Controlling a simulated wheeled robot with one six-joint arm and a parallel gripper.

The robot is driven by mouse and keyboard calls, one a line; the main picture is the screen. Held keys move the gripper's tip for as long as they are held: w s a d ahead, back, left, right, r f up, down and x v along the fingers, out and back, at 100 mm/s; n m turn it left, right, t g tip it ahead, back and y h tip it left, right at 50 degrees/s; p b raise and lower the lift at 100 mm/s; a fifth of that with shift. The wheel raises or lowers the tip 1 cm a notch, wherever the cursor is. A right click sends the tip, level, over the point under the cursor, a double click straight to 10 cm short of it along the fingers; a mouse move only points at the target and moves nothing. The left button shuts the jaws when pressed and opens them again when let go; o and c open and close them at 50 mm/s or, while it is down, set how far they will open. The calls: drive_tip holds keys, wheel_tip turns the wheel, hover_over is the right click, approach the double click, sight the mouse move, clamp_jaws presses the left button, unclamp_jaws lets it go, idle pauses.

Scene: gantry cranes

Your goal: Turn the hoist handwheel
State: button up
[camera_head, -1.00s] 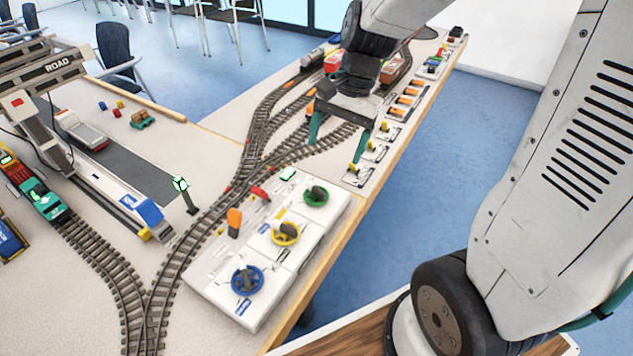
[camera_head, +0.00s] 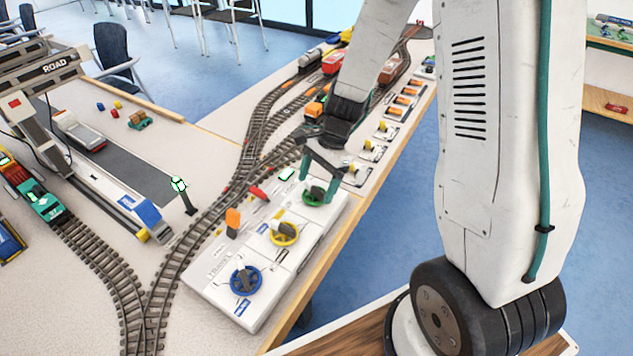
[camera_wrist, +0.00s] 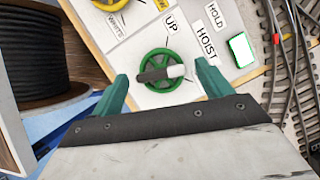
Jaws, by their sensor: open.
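The hoist handwheel is the green wheel (camera_head: 316,194) at the far end of the white control panel (camera_head: 214,272). In the wrist view the green wheel (camera_wrist: 161,82) has a dark crossbar with a white end, beside labels reading HOIST and UP. My gripper (camera_head: 317,192) is at the green wheel, its teal fingers apart. In the wrist view my gripper (camera_wrist: 162,82) has one finger on each side of the wheel, with gaps visible between fingers and rim. It holds nothing. I cannot tell whether the fingertips are at the wheel's height.
A yellow wheel (camera_head: 284,233) and a blue wheel (camera_head: 245,281) sit on the same panel. An orange lever (camera_head: 232,220) and a red lever (camera_head: 258,192) stand on its left side. Model tracks (camera_head: 172,262) run along the left. Small yellow-levered switches (camera_head: 385,131) line the table's right edge.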

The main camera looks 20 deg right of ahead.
drive_tip(key=shift+f, duration=0.2)
drive_tip(key=c, duration=1)
drive_tip(key=shift+n, duration=0.4)
drive_tip(key=n+g, duration=0.1)
drive_tip(key=n, duration=0.2)
drive_tip(key=shift+w+a+h, duration=0.1)
drive_tip(key=shift+h, duration=0.2)
drive_tip(key=n+g+h, duration=0.1)
drive_tip(key=n, duration=0.2)
drive_tip(key=shift+w+a+n, duration=0.1)
drive_tip(key=shift+n, duration=0.2)
drive_tip(key=n+h, duration=0.1)
drive_tip(key=n, duration=0.2)
drive_tip(key=n+g+h, duration=0.1)
drive_tip(key=n, duration=0.2)
drive_tip(key=shift+a, duration=0.1)
drive_tip(key=shift+n, duration=0.3)
